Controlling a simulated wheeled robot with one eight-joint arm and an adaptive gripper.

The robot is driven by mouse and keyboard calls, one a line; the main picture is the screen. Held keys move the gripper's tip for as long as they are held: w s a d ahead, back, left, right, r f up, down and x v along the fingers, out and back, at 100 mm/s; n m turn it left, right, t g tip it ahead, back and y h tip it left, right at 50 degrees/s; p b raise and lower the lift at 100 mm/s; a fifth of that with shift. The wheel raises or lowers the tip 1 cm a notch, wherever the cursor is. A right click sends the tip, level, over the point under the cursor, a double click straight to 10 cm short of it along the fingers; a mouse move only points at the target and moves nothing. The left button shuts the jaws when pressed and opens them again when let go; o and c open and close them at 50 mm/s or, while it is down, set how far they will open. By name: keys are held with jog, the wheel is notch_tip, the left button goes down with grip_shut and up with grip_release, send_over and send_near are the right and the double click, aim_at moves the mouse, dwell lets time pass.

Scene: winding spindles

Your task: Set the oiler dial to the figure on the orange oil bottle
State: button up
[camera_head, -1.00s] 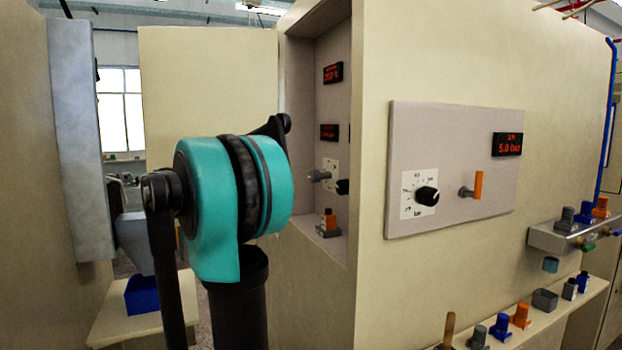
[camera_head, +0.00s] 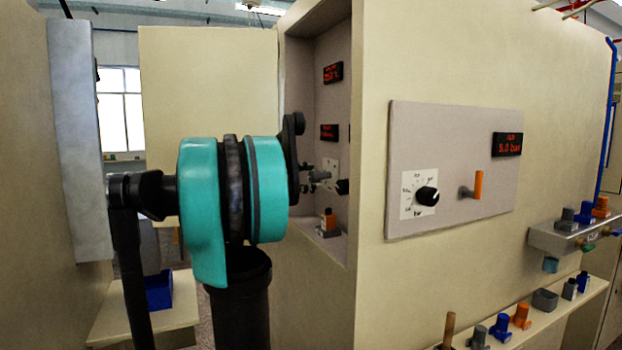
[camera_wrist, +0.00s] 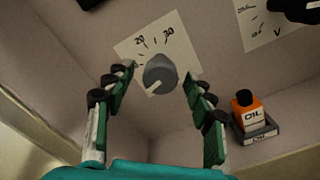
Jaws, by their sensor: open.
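In the wrist view a round grey dial (camera_wrist: 160,72) with a white pointer line sits on a white scale card reading 20 and 30. The line points to the lower left of the picture. My gripper (camera_wrist: 160,82) is open, its fingers on either side of the dial; I cannot tell whether they touch it. The orange oil bottle (camera_wrist: 249,112), black-capped and labelled OIL, stands in a dark tray to the right. Any figure on it is unreadable. In the head view the bottle (camera_head: 328,221) stands low in the recess, and my gripper is only partly visible.
A second scale card (camera_wrist: 265,20) with a black knob is at the wrist view's upper right. The recess walls are close around my gripper. In the head view the outer panel carries a black dial (camera_head: 427,196), an orange-handled lever (camera_head: 477,186) and a 5.0 bar display (camera_head: 508,145).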

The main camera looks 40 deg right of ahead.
jog(key=shift+s+d, duration=0.15)
jog(key=shift+d, duration=0.25)
jog(key=shift+c, duration=0.2)
jog(key=c, duration=1.1)
